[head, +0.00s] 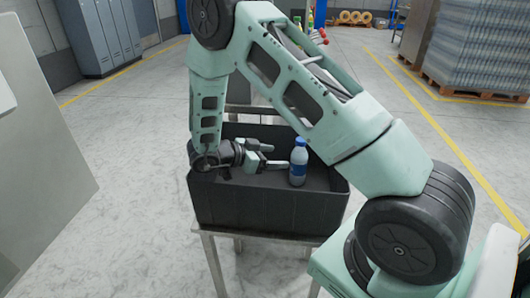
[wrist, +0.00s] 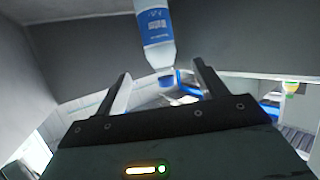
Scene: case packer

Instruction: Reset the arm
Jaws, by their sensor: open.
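My gripper (head: 266,156) is low inside a dark grey crate (head: 268,210), pointing right, with its fingers apart. A clear bottle with a blue label and blue cap (head: 299,163) stands upright in the crate, just right of the fingertips. In the wrist view the same bottle (wrist: 155,30) shows beyond my open fingers (wrist: 160,88), with nothing held between them.
The crate sits on a metal stand (head: 212,262). A grey cabinet or panel (head: 40,170) stands at the left. Blue-grey lockers (head: 100,35) are at the back left, and wrapped pallet stacks (head: 480,45) at the back right. The floor left of the stand is clear.

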